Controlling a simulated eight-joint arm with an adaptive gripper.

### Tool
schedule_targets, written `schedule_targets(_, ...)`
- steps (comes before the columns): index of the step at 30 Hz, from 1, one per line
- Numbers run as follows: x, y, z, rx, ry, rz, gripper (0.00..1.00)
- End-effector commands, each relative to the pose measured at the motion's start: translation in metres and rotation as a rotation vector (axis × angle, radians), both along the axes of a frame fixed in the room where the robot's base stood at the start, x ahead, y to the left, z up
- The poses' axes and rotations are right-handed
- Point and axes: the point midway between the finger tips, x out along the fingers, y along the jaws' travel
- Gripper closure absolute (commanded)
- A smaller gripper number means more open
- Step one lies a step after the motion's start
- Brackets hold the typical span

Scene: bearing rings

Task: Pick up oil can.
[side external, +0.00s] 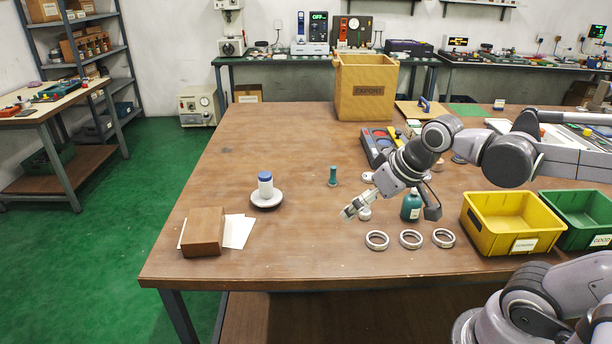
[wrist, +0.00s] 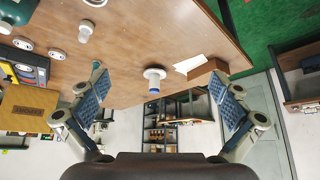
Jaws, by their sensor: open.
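A dark teal bottle with a pale label (side external: 411,208) is the thing most like an oil can. It stands on the wooden table, partly behind my wrist in the side view; part of a teal body shows at the top left of the wrist view (wrist: 14,12). My gripper (side external: 351,212) is open and empty above the table, to the left of the bottle. Its two fingers frame the wrist view (wrist: 160,82), with a white, blue-topped cylinder on a dish between them in the picture. That cylinder (side external: 265,185) stands well left of my gripper in the side view.
Several pale rings (side external: 411,239) lie near the front edge. A small teal piece (side external: 333,176) stands behind my gripper. A yellow bin (side external: 487,240) and a green bin (side external: 586,235) are at right. A brown block (side external: 203,232) lies at left.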

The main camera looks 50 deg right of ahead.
Motion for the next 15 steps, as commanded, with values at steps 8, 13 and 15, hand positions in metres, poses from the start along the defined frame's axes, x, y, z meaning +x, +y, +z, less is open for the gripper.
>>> schedule_targets(8, -0.016, 0.028, -0.021, -0.004, -0.071, 0.090, 0.00)
schedule_targets(13, -0.016, 0.029, -0.021, -0.004, -0.073, 0.092, 0.20)
schedule_targets(15, -0.016, 0.029, -0.021, -0.004, -0.073, 0.092, 0.20)
